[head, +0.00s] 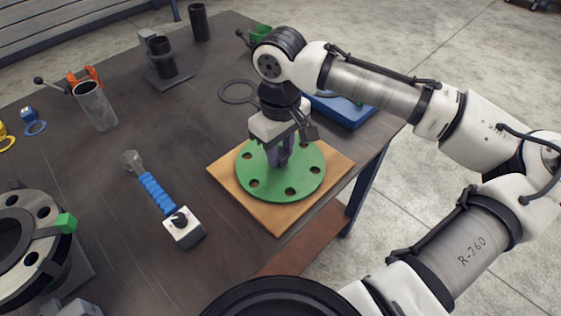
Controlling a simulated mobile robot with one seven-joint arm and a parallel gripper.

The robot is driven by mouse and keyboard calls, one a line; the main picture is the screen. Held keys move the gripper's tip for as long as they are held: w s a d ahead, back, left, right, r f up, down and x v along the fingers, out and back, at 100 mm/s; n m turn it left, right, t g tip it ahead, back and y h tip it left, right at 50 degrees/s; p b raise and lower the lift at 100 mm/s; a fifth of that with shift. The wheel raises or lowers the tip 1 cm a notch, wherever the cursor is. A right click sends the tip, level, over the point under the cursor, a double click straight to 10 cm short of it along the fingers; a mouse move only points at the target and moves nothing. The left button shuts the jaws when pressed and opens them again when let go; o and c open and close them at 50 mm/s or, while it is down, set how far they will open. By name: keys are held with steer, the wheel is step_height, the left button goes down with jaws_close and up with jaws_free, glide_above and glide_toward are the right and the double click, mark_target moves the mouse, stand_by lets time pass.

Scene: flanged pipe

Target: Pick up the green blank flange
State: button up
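The green blank flange (260,187) is a flat round disc with several bolt holes. It lies flat on a square wooden board (277,220) near the right edge of the table. My gripper (279,160) points down over the middle of the flange, with its fingers at or just above the disc's centre. The fingers hide the centre, so I cannot tell whether they close on a knob or handle there, or whether they touch the disc.
A flanged pipe (35,222) with a green clip stands at the lower left. A blue-handled tool (158,194) and a white-grey box with a black knob (184,228) lie left of the board. A blue tray (345,108) is behind the board. A dark ring (238,91) lies further back.

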jaws_close()
steer(key=shift+r, duration=0.15)
